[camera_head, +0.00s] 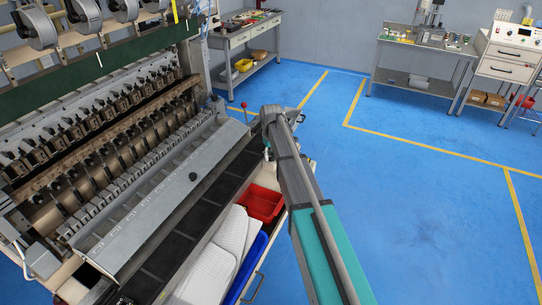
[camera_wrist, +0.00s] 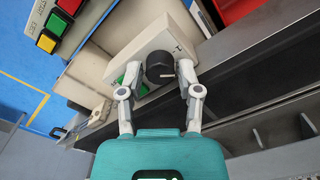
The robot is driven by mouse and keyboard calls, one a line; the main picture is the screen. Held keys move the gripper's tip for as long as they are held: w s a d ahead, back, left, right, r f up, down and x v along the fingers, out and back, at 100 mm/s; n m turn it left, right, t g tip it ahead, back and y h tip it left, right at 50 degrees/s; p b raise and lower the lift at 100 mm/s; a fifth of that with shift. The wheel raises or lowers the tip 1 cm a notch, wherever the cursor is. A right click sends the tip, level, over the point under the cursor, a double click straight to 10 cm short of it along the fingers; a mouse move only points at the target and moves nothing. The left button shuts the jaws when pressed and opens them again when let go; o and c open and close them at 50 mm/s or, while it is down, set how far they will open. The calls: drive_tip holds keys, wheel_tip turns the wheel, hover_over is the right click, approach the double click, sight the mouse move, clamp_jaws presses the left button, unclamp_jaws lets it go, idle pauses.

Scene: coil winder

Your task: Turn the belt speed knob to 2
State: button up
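The black round knob (camera_wrist: 157,68) sits on a pale control box (camera_wrist: 120,62) in the wrist view. A short white mark on the knob points to the right. Small markings beside it are too small to read surely. My gripper (camera_wrist: 160,72) has one finger on each side of the knob, with its fingers apart and a narrow gap seeming to show beside it. Contact cannot be told. A green part (camera_wrist: 133,88) of the box is partly hidden behind the left finger. In the head view my arm hides the gripper and knob.
A panel with red, green and yellow buttons (camera_wrist: 47,42) is at the upper left of the wrist view. The coil winder (camera_head: 130,235) fills the left of the head view. A red bin (camera_head: 262,203) lies beside my arm. Blue floor (camera_head: 430,210) is clear to the right.

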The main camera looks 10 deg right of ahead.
clamp_jaws()
drive_tip(key=shift+m, duration=0.8)
drive_tip(key=shift+o, duration=1.2)
unclamp_jaws()
drive_tip(key=shift+n, duration=0.4)
